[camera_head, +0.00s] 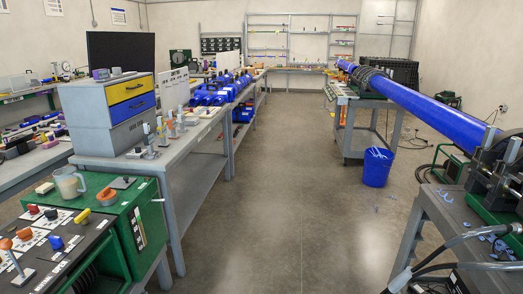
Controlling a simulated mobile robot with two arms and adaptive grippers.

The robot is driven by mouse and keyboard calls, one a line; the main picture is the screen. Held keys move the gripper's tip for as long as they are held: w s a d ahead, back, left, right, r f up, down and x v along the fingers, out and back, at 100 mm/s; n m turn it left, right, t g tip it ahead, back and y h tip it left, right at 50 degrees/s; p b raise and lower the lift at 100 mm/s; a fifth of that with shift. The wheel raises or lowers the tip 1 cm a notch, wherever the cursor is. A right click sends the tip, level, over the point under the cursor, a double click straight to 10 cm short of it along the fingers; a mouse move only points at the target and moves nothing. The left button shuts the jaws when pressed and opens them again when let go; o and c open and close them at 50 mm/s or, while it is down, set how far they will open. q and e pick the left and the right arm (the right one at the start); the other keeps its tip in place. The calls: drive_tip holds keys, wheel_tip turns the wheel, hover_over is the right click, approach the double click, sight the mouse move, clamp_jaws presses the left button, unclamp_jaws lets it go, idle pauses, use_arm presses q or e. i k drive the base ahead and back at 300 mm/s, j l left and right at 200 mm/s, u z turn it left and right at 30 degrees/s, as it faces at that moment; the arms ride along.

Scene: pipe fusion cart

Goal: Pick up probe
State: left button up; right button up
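No object stands out clearly as the probe, and I cannot tell which of the small items it is. Several small upright tools (149,140) stand on the grey workbench (205,138) at left, in front of the drawer cabinet. A lever with an orange top (8,250) stands on the panel of the green cart (125,212) at lower left. Neither of my grippers shows in the head view.
A drawer cabinet (130,90) and a clear jug (69,183) stand at left. A long blue pipe (430,110) runs along the right, above a blue bucket (376,168). Cables (440,250) hang at lower right. The middle floor (285,190) is clear.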

sight(148, 138)
drive_tip(key=i+l, duration=0.1)
drive_tip(key=i, duration=1.6)
drive_tip(key=i+u, duration=0.7)
drive_tip(key=i+l+u, duration=0.1)
drive_tip(key=i+u, duration=0.25)
drive_tip(key=k+j, duration=0.05)
drive_tip(key=k, duration=0.05)
